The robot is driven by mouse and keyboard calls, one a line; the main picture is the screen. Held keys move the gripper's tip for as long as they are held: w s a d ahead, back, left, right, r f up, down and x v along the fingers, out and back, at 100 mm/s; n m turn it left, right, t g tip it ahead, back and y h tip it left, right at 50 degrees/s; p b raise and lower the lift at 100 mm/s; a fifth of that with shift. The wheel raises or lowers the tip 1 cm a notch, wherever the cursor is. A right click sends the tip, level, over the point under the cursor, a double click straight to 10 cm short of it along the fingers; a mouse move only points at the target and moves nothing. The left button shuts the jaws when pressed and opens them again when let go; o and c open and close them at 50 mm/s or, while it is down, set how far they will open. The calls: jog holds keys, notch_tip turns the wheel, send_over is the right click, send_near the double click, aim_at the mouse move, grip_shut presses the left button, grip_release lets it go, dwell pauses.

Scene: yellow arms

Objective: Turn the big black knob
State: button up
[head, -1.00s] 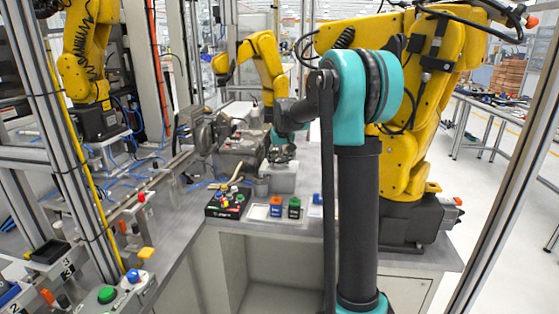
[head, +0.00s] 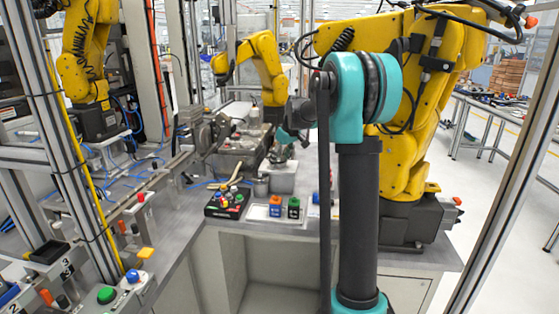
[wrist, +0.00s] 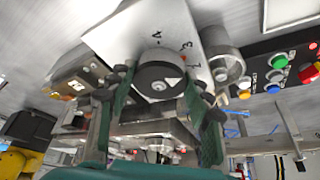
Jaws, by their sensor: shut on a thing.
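The big black knob (wrist: 158,74) sits on a pale plate (wrist: 215,46) marked with numerals in the wrist view. A white triangle on its face lies at the lower right of its centre. My gripper (wrist: 161,84) has its green fingers on the left and right of the knob, shut on it. The knob itself is hidden there behind the gripper.
A panel with coloured buttons (wrist: 278,75) and a metal cylinder (wrist: 224,67) are close to the right in the wrist view. A yellow arm (head: 262,62) stands behind.

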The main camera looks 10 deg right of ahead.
dwell(0.3)
jog(key=o, duration=1.2)
jog(key=shift+c, duration=0.2)
